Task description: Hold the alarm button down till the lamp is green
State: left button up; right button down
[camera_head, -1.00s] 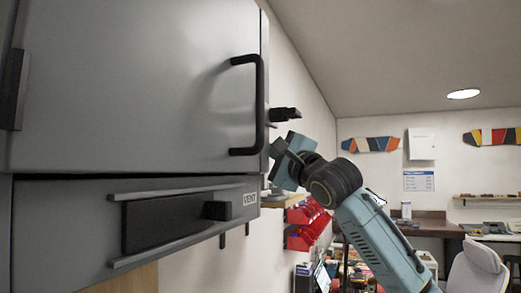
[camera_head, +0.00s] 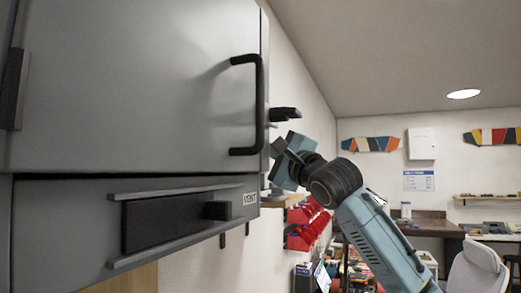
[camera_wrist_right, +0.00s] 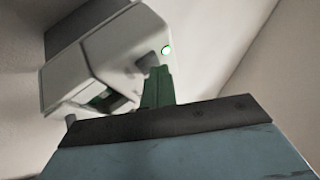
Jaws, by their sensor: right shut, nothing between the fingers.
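In the right wrist view, a pale grey alarm box (camera_wrist_right: 105,55) is fixed to the wall. A small grey knob-like part (camera_wrist_right: 147,61) shows beside the tips. I cannot tell whether the tips touch or press the button. In the head view, my right gripper (camera_head: 281,150) is near the wall beyond the cabinet edge. I cannot make out the alarm box there. My left gripper is not in view.
A large grey cabinet (camera_head: 140,85) with a black handle (camera_head: 260,105) and a vent slider (camera_head: 175,222) fills the left. A desk (camera_head: 432,225) and white chair (camera_head: 478,270) stand at the back right.

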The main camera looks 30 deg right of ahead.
jog(key=shift+s+d+f, duration=0.1)
dwell(0.7)
jog(key=shift+s+d+b, duration=0.3)
jog(key=shift+s+d, duration=0.15)
jog(key=shift+s, duration=0.1)
jog(key=shift+s+d+b, duration=0.75)
jog(key=shift+s+d, duration=0.85)
jog(key=shift+s, duration=0.3)
